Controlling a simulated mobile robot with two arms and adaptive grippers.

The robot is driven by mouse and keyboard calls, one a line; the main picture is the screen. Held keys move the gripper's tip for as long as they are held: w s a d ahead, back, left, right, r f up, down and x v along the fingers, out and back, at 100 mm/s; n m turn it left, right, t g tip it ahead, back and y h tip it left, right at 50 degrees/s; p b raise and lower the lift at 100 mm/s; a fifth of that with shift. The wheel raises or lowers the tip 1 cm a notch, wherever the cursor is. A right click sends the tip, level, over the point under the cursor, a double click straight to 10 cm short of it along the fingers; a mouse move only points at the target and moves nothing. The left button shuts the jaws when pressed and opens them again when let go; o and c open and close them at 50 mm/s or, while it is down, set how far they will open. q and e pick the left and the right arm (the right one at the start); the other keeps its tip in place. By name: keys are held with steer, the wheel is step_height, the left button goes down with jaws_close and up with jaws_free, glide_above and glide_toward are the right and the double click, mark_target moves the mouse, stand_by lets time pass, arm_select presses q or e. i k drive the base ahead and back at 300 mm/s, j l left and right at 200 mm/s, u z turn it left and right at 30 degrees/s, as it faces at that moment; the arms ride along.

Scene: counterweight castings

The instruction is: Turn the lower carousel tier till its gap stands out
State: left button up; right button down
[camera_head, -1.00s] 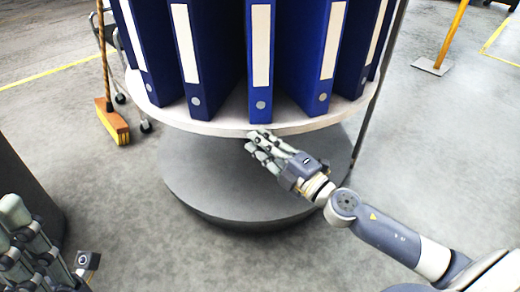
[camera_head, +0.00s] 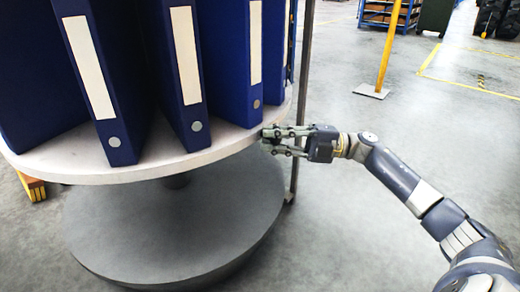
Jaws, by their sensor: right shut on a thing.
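The lower carousel tier (camera_head: 150,168) is a round pale board carrying several upright blue binders (camera_head: 227,60) with white spine labels. It fills the left and middle of the head view, and its upper part is out of frame. No empty place shows among the visible binders; the far side is hidden. My right gripper (camera_head: 268,139) is at the tier's right rim, just below the rightmost near binder, shut on the board's edge. My left gripper is out of view.
A wide grey round base (camera_head: 175,235) stands under the tier. A thin dark upright post (camera_head: 303,100) stands close behind my right gripper. A yellow post (camera_head: 388,50) and a shelf with boxes (camera_head: 390,14) are farther back. A broom head (camera_head: 33,187) shows at the left. The floor at right is open.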

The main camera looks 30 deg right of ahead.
mark_target(93, 92)
steer(key=i+l, duration=0.2)
steer(key=l, duration=0.2)
steer(key=i+l, duration=0.25)
steer(key=l, duration=0.2)
steer(key=i+l, duration=0.2)
steer(key=l, duration=0.2)
